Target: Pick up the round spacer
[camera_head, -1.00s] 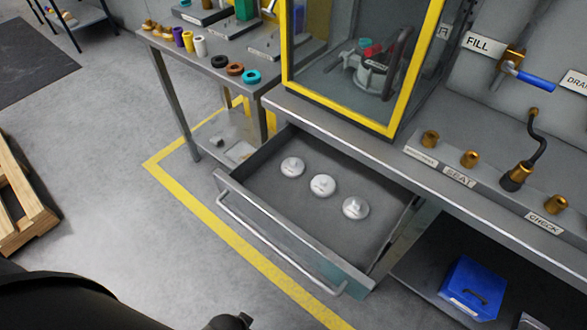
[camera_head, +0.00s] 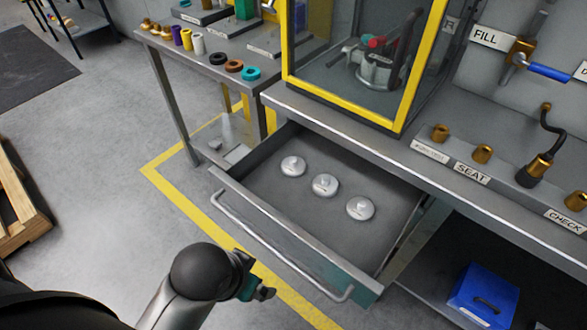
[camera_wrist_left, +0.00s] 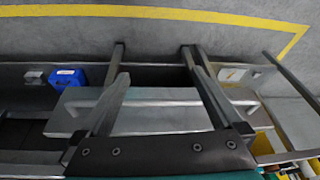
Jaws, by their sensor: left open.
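Three round, pale grey discs lie in a row on the floor of the open drawer (camera_head: 262,205): a left one (camera_head: 292,166), a middle one (camera_head: 325,185) and a right one (camera_head: 360,207). I cannot tell which of them is a spacer. Black (camera_head: 217,60), brown (camera_head: 234,66) and teal (camera_head: 251,73) rings lie on the side table. My left gripper (camera_head: 262,292) is in front of the drawer, apart from it. My right gripper is not in view.
The drawer's long handle (camera_head: 270,250) sticks out towards my left arm. A yellow-framed glass cabinet (camera_head: 400,70) stands on the bench above the drawer. A blue box (camera_head: 484,295) sits on the lower shelf to the right. A wooden pallet (camera_head: 15,205) lies at left.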

